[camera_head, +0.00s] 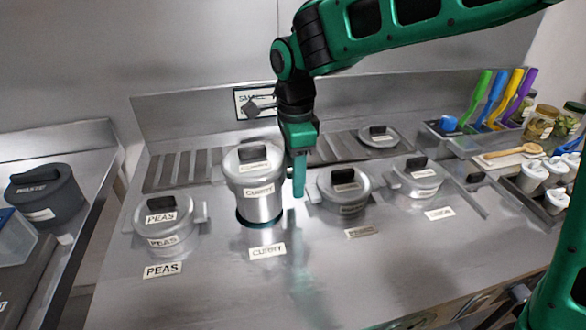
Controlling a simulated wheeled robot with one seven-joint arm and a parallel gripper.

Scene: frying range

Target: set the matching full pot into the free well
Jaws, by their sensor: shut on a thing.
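A steel pot (260,207) with a lid, marked CURRY on lid and side, stands tall over a dark-rimmed round well (245,222). More of its wall shows than on the pots beside it. It looks upright; whether its base is inside the well or just above it, I cannot tell. A CURRY label (267,252) lies on the counter in front of this well. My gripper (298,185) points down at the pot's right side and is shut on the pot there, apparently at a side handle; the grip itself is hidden.
A PEAS pot (164,235) sits low at left. Two more lidded pots, one nearer (343,200) and one farther right (416,180), sit low in the counter. A lid (378,138) lies on the rear ledge. A dark WASTE pot (46,197) stands far left. The front counter is clear.

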